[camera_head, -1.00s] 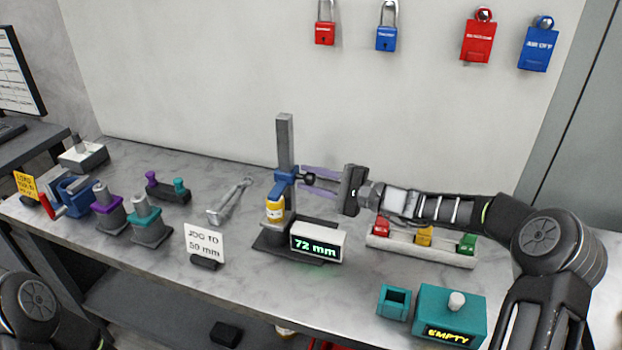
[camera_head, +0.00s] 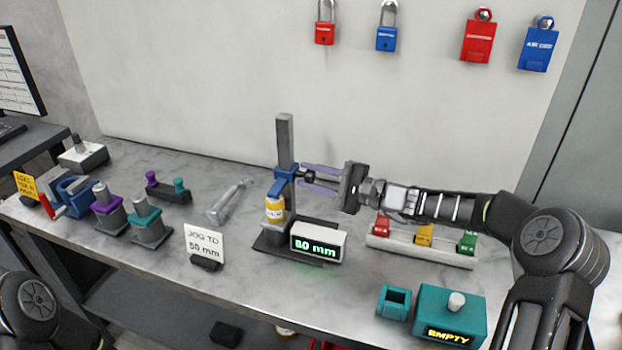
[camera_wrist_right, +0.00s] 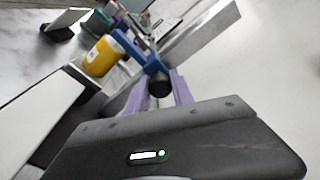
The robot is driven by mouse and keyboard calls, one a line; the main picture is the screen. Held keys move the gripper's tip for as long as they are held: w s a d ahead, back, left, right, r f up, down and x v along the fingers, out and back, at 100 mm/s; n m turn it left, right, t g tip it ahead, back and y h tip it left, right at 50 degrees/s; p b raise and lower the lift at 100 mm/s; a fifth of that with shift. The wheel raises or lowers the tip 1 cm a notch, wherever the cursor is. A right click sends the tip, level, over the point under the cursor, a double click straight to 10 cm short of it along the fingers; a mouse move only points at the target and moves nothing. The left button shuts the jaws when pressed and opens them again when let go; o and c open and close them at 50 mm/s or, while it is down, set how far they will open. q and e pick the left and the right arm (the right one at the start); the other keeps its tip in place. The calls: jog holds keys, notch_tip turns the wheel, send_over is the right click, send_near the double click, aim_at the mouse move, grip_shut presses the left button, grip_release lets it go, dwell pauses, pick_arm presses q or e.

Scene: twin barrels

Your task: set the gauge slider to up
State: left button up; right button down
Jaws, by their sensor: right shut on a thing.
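The height gauge has a grey upright post (camera_head: 285,140) on a dark base, with a blue slider (camera_head: 284,177) partway up the post. The slider and a black knob on its side also show in the right wrist view, the slider (camera_wrist_right: 139,53) just beyond the knob (camera_wrist_right: 159,84). My right gripper (camera_head: 307,178) reaches in from the right, its purple fingers closed on the knob. A yellow and white bottle (camera_head: 274,208) stands under the slider's arm. The display (camera_head: 318,242) reads 80 mm. My left gripper is out of view.
A card (camera_head: 205,243) reading "JOG TO 50 mm" stands front left of the gauge. A white rack (camera_head: 420,251) with red, yellow and green blocks lies to the right, under my right arm. Teal boxes stand at the front right.

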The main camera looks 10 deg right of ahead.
notch_tip(320, 180, up, 10)
jog(key=shift+f+p, duration=0.15)
jog(key=shift+p, duration=0.35)
jog(key=c, duration=1.4)
grip_release()
jog(key=o, duration=0.3)
jog(key=shift+f, duration=0.1)
jog(key=shift+s+d+f, duration=0.1)
jog(key=shift+s+d, duration=0.2)
jog(key=shift+d, duration=0.2)
jog(key=b+v, duration=0.1)
jog(key=v, duration=0.5)
jog(key=shift+s+d+b, duration=0.2)
jog(key=shift+s+b, duration=0.05)
jog(key=shift+b, duration=0.15)
